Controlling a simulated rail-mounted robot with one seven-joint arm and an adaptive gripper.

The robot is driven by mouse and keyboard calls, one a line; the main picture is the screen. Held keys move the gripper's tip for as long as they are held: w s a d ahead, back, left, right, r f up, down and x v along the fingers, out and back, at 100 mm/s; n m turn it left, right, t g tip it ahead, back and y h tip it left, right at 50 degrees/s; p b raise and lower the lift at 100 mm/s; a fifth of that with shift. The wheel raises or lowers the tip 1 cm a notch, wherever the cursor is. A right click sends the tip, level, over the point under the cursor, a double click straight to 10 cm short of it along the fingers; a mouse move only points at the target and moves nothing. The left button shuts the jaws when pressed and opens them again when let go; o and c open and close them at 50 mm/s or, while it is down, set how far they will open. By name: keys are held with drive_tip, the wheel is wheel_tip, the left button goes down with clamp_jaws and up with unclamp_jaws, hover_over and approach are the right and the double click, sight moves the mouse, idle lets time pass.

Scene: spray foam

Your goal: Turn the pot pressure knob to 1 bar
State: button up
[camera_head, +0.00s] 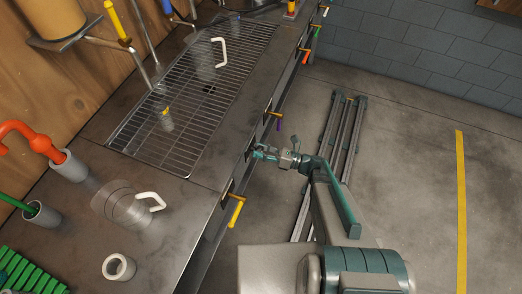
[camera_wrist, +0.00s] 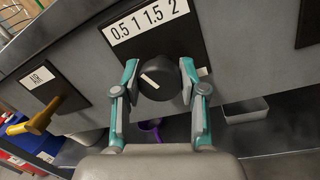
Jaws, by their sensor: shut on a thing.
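The black round pressure knob (camera_wrist: 160,76) sits on a black plate on the bench front in the wrist view, under a white label (camera_wrist: 147,25) reading 0.5, 1, 1.5 and 2. A short white mark on the knob lies slanted, towards the left of its face; I cannot tell exactly which number it points to. My gripper (camera_wrist: 158,72) has its teal fingers on either side of the knob and is shut on it. In the head view my gripper (camera_head: 259,153) is at the bench's front edge, and the knob is hidden there.
A yellow lever (camera_wrist: 40,117) beside an AIR label (camera_wrist: 40,76) is left of the knob. Another yellow handle (camera_head: 236,213) shows on the bench front in the head view. A grey bin (camera_wrist: 245,109) and a purple thing (camera_wrist: 151,126) are below. The floor right of the rails is clear.

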drive_tip(key=o, duration=1.1)
drive_tip(key=shift+o, duration=0.2)
drive_tip(key=shift+d, duration=0.15)
drive_tip(key=v, duration=1.1)
drive_tip(key=shift+s+d, duration=0.2)
drive_tip(key=shift+d, duration=0.15)
